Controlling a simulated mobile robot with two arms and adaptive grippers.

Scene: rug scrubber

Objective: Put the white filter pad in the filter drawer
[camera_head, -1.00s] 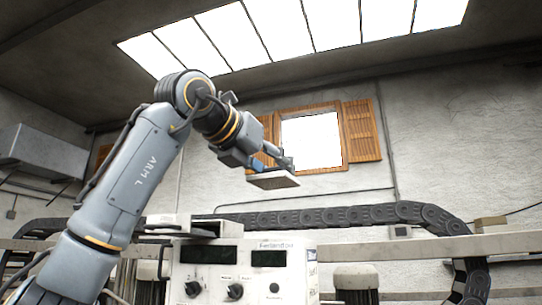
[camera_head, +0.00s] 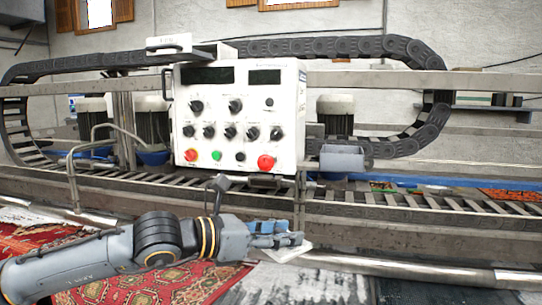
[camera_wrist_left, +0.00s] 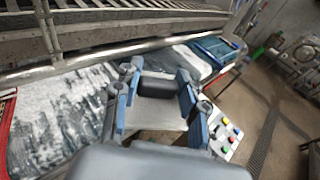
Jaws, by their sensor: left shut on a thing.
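My left gripper (camera_head: 292,240) is low in front of the rug machine, at the right end of my left arm. It is shut on the white filter pad (camera_head: 290,252), a thin flat pale plate partly hidden by the fingers. In the left wrist view the pad (camera_wrist_left: 155,117) shows between the blue-sided fingers. A pale tray that looks like the filter drawer (camera_head: 203,52), with a labelled front, sticks out at the top left of the white control box (camera_head: 238,118). The gripper and pad are well below it and apart from it. My right gripper is not in view.
A grey box (camera_head: 342,158) hangs on the machine right of the control box. A bent metal rail (camera_head: 72,180) and a black cable chain (camera_head: 330,47) run around the machine. A red patterned rug (camera_head: 150,285) lies below my left arm.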

